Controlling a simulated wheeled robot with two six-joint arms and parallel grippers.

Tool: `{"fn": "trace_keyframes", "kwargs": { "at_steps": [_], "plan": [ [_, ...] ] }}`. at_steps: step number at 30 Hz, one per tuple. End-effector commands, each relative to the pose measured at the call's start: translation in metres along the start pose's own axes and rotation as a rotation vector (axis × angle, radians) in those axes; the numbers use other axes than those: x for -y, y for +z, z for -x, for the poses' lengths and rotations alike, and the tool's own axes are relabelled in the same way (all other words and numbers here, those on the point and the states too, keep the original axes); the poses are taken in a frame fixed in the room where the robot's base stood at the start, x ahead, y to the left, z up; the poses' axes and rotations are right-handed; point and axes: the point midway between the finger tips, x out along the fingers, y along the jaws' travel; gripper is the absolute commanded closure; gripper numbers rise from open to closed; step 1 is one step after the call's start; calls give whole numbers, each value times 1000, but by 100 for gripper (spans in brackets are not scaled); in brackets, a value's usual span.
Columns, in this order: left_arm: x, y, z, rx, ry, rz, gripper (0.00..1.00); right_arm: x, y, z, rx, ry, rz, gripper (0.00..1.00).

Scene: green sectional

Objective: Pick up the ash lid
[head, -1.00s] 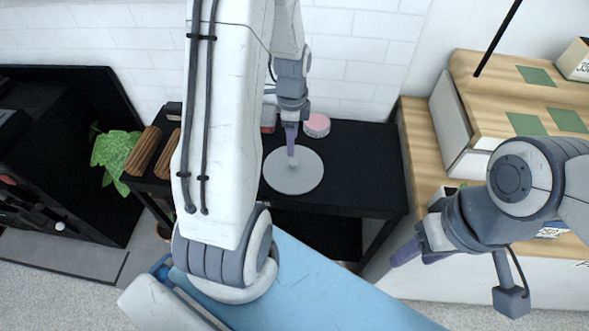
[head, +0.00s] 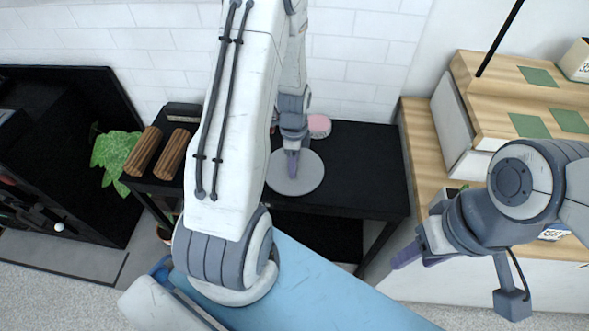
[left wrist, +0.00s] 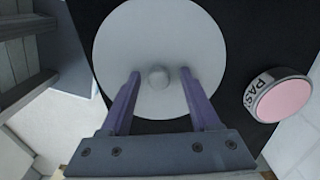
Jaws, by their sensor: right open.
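The ash lid (head: 296,182) is a flat light-grey disc lying on the black table in the head view. In the left wrist view the lid (left wrist: 158,38) fills the upper middle, with a small round knob (left wrist: 157,77) at its centre. My left gripper (left wrist: 160,76) is open, its two purple fingers on either side of the knob with gaps showing. In the head view my left gripper (head: 291,172) is over the lid, and whether it touches cannot be told. My right gripper (head: 405,256) is at the right, away from the lid, and open.
The black table (head: 365,170) is clear to the right of the lid. A pink-topped round tin (left wrist: 282,95) stands close beside the lid, also in the head view (head: 319,125). Two brown ribbed blocks (head: 158,152) lie at the table's left end. A wooden counter (head: 425,150) stands at the right.

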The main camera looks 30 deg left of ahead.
Motion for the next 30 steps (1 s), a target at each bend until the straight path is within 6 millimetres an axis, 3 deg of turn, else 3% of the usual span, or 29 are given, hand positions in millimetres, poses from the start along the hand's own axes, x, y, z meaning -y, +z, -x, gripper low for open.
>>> {"fn": "trace_keyframes", "kwargs": {
  "at_steps": [1, 4, 17, 25, 30],
  "plan": [
    [0, 0, 0, 0, 0, 0, 60, 0, 0, 0, 0, 0, 0, 48],
    [0, 0, 0, 0, 0, 0, 99, 0, 0, 0, 0, 0, 0, 48],
    [0, 0, 5, 0, 0, 0, 100, 0, 0, 0, 0, 0, 0, 48],
    [1, 0, 42, -1, -6, 0, 100, 0, 0, 4, 0, 0, 0, 48],
    [-36, -8, 64, 0, -2, -4, 100, 0, 0, 3, 0, 0, 0, 48]
  ]
}}
